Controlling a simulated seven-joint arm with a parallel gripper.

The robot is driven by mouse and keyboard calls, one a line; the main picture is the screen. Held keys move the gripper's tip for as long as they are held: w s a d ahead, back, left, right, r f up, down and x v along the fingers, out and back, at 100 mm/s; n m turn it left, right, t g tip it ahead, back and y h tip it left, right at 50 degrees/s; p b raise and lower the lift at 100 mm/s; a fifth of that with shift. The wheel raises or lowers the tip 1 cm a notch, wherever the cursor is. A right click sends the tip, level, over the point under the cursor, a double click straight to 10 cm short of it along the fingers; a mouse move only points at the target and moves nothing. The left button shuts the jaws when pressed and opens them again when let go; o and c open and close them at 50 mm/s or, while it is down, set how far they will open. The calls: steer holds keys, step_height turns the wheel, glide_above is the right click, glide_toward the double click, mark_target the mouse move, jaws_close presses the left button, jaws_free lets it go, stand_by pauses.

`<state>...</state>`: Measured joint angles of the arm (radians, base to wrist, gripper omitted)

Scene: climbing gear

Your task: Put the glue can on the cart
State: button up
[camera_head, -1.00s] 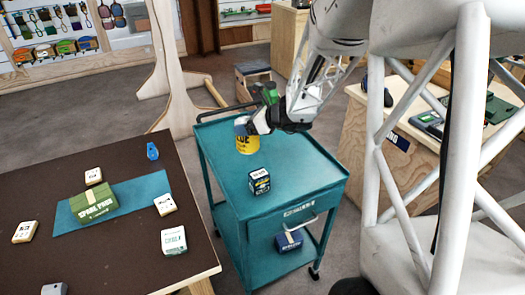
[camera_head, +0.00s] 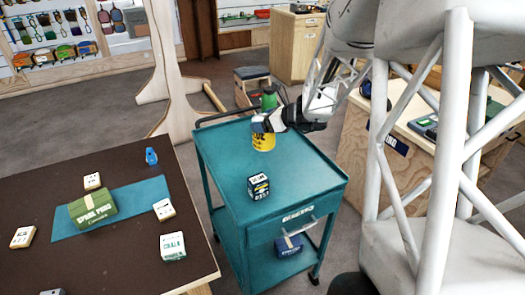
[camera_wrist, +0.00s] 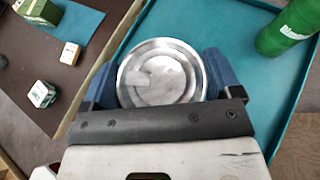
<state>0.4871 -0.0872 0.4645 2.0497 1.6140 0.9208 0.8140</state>
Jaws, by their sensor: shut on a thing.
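The glue can (camera_head: 263,142) is yellow with dark lettering. In the wrist view its round metal lid (camera_wrist: 160,72) shows between the two blue fingers. My gripper (camera_head: 261,127) is shut on the can near its top, one finger on each side; the gripper also shows in the wrist view (camera_wrist: 160,78). The cart (camera_head: 218,158) is teal with a flat, rimmed top. The can is upright over the far part of the cart's top. I cannot tell whether its base touches the surface. My gripper hides part of the can's upper side.
The right part of the top is clear. A brown table (camera_head: 110,262) with several small boxes stands left. A wooden bench (camera_head: 352,150) stands right.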

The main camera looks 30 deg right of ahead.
mark_target(264, 143)
steer(key=shift+f, duration=2.85)
steer(key=shift+f, duration=0.1)
steer(key=shift+f, duration=1.8)
steer(key=shift+f, duration=0.15)
steer(key=o, duration=1.1)
steer(key=shift+r, duration=0.2)
steer(key=shift+v, duration=6)
steer(key=shift+a, duration=0.1)
